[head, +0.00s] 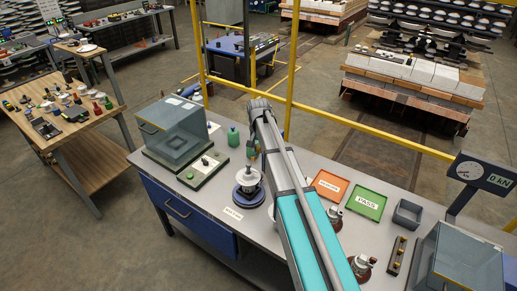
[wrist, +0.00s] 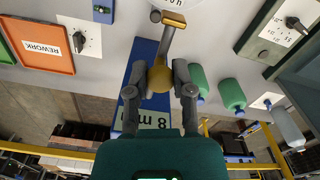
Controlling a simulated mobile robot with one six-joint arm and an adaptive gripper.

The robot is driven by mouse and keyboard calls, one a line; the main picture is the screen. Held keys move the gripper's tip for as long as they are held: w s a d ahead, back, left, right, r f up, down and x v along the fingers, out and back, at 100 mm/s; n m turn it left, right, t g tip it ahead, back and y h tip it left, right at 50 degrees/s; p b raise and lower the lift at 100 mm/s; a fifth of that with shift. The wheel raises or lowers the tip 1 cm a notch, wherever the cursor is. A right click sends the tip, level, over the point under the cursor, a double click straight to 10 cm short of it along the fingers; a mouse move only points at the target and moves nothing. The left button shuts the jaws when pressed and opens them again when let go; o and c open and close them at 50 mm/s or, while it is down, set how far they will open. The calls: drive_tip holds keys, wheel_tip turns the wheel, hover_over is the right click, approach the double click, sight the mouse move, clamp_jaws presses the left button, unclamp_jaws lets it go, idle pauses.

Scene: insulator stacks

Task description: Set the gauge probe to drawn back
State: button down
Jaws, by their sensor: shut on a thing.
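In the wrist view, a gauge with a blue body (wrist: 139,52) and a pale display (wrist: 155,120) reading "8 m", the rest cut off by my gripper, stands on the bench. A brass-coloured arm (wrist: 167,36) ends in a round yellow knob (wrist: 159,80), which I take for the gauge probe's handle. My gripper (wrist: 160,76) is shut on this knob, one finger on each side. The edge of a white disc (wrist: 182,3) shows at the top. In the head view, my arm hides most of the gauge; a white insulator (head: 248,180) stands on a blue round base (head: 249,195) beside it.
Green bottles (wrist: 203,82) stand right of my gripper in the wrist view. An orange REWORK tray (wrist: 38,46) and a dial panel (wrist: 79,40) lie left. In the head view, a glass-lidded box (head: 175,130) stands left, and a green PASS tray (head: 366,203) lies right of my arm.

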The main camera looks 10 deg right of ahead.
drive_tip(key=shift+w+d, duration=1.5)
drive_tip(key=shift+w, duration=0.05)
drive_tip(key=shift+c, duration=2.3)
unclamp_jaws()
